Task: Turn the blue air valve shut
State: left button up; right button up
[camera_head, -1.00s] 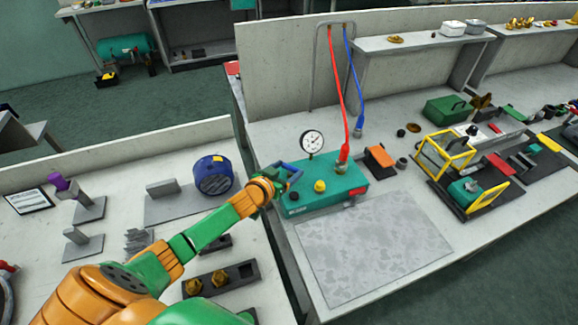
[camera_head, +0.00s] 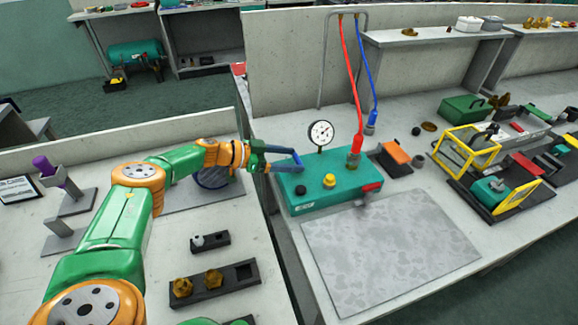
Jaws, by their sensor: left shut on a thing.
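The blue air valve (camera_head: 291,158) is a blue lever at the back left end of the teal pump box (camera_head: 335,187). My left gripper (camera_head: 268,158) reaches in from the left and is shut on the valve's lever. The gripper and wrist partly hide where the fingers meet the lever. A round white gauge (camera_head: 320,133) stands upright behind the box. My right gripper does not show.
A red hose (camera_head: 349,85) rises from the box beside the gauge; a blue hose (camera_head: 370,75) hangs behind it. A bare speckled mat (camera_head: 390,250) lies in front of the box. A red handle (camera_head: 371,187) sticks out at the box's front right.

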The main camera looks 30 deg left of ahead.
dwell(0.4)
pick_arm(q)
jog(key=o, duration=1.3)
jog(key=shift+w, duration=0.15)
jog(key=v, duration=0.7)
